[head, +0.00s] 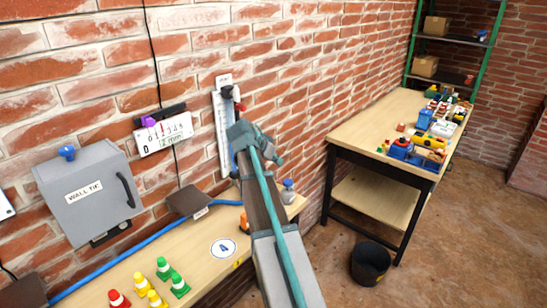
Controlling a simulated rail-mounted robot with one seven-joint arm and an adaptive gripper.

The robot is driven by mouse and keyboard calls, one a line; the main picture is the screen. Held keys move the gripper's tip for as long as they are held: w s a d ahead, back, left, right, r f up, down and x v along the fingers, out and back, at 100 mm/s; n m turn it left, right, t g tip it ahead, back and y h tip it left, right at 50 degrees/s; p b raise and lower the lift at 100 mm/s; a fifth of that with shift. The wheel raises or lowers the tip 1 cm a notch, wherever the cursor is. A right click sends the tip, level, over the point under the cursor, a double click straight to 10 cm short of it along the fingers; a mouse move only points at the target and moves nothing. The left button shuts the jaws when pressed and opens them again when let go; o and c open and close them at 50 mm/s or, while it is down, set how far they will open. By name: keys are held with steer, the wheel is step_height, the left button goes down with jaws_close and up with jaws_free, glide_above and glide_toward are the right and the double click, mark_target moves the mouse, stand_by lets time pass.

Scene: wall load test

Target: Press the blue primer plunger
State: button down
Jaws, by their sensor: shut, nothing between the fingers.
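A blue round knob (67,153) sits on top of the grey wall box labelled "WALL TIE" (92,190). A small grey piece with a bluish top (288,185) stands at the right end of the bench, just right of my arm. I cannot tell for certain which of these is the primer plunger. My gripper (246,134) is at the far end of my arm, in front of the vertical wall scale (222,130). It is shut and holds nothing. It is well to the right of the blue knob. Its fingertips are hard to make out.
A wooden bench (190,243) along the wall carries several red, yellow and green cones (164,268). A blue hose (140,242) runs along it. A numbered panel (163,135) hangs between box and scale. A cluttered table (385,115) and black bucket (370,263) are right.

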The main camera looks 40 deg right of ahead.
mark_target(284, 181)
steer(key=p+x, duration=0.1)
steer(key=x, duration=0.4)
steer(key=shift+d, duration=0.15)
step_height(284, 181, down, 3)
steer(key=shift+s+p, duration=0.15)
steer(key=shift+p, duration=0.6)
steer(key=shift+f, duration=0.7)
steer(key=shift+f, duration=0.15)
step_height(284, 181, down, 3)
steer(key=b, duration=0.2)
steer(key=shift+b, duration=0.35)
steer(key=shift+s, duration=0.15)
